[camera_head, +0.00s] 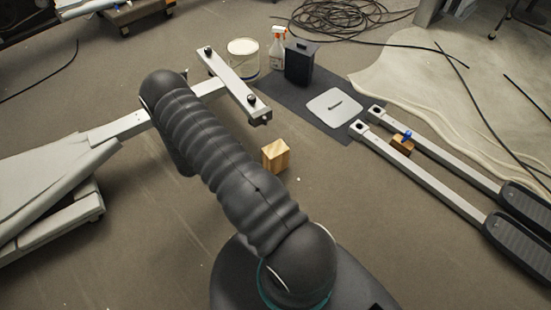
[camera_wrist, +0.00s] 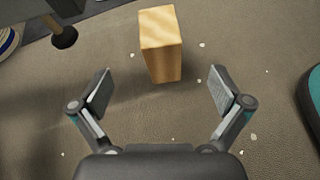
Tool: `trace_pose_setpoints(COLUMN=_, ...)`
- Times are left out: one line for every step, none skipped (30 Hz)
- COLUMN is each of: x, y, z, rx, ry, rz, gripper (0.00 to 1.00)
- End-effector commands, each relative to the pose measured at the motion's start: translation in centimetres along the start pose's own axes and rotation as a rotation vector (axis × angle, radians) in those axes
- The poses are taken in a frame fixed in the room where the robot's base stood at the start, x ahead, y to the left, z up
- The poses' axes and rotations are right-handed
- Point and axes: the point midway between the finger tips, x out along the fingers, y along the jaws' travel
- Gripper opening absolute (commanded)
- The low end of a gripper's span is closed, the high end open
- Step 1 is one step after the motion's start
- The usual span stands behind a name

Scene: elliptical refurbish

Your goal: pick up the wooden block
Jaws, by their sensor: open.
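The wooden block (camera_head: 275,155) is light striped wood and stands on the floor near the middle of the head view, just right of my arm. In the wrist view the block (camera_wrist: 161,46) stands at the top centre, ahead of my gripper. My gripper (camera_wrist: 160,92) is open and empty, with its two fingers spread wide. The block lies beyond the fingertips and between their lines, not touching either finger. In the head view my gripper is hidden behind my arm.
A grey metal frame (camera_head: 232,82) with a crossbar stands close behind the block. A second small wooden block with a blue top (camera_head: 402,145) lies between two pedal arms at right. A white bucket (camera_head: 243,58), spray bottle (camera_head: 278,48) and black box (camera_head: 301,63) stand behind.

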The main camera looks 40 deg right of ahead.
Motion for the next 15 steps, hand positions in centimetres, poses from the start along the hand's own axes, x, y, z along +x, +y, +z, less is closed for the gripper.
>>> trace_pose_setpoints(x=0.9, y=-0.6, z=-1.4, rx=-0.034, ry=-0.012, rz=0.011, gripper=1.0)
trace_pose_setpoints(x=1.2, y=-0.7, z=-1.9, rx=-0.049, ry=-0.017, rz=0.018, gripper=1.0)
trace_pose_setpoints(x=1.7, y=-1.0, z=-2.6, rx=-0.068, ry=-0.023, rz=0.027, gripper=1.0)
trace_pose_setpoints(x=1.9, y=-1.1, z=-3.1, rx=-0.079, ry=-0.027, rz=0.032, gripper=1.0)
trace_pose_setpoints(x=2.2, y=-1.3, z=-3.5, rx=-0.089, ry=-0.03, rz=0.037, gripper=1.0)
trace_pose_setpoints(x=2.4, y=-1.4, z=-3.8, rx=-0.099, ry=-0.033, rz=0.043, gripper=1.0)
trace_pose_setpoints(x=2.6, y=-1.5, z=-4.0, rx=-0.104, ry=-0.035, rz=0.045, gripper=1.0)
trace_pose_setpoints(x=2.8, y=-1.5, z=-4.2, rx=-0.109, ry=-0.036, rz=0.047, gripper=1.0)
trace_pose_setpoints(x=3.1, y=-1.6, z=-4.4, rx=-0.113, ry=-0.038, rz=0.049, gripper=1.0)
trace_pose_setpoints(x=3.4, y=-1.6, z=-4.4, rx=-0.115, ry=-0.038, rz=0.05, gripper=1.0)
trace_pose_setpoints(x=3.7, y=-1.6, z=-4.4, rx=-0.115, ry=-0.039, rz=0.05, gripper=1.0)
trace_pose_setpoints(x=4.3, y=-1.6, z=-4.4, rx=-0.115, ry=-0.039, rz=0.048, gripper=1.0)
trace_pose_setpoints(x=4.8, y=-1.6, z=-4.4, rx=-0.115, ry=-0.039, rz=0.048, gripper=1.0)
trace_pose_setpoints(x=5.3, y=-1.6, z=-4.4, rx=-0.116, ry=-0.039, rz=0.048, gripper=1.0)
trace_pose_setpoints(x=6.1, y=-1.6, z=-4.3, rx=-0.116, ry=-0.039, rz=0.046, gripper=1.0)
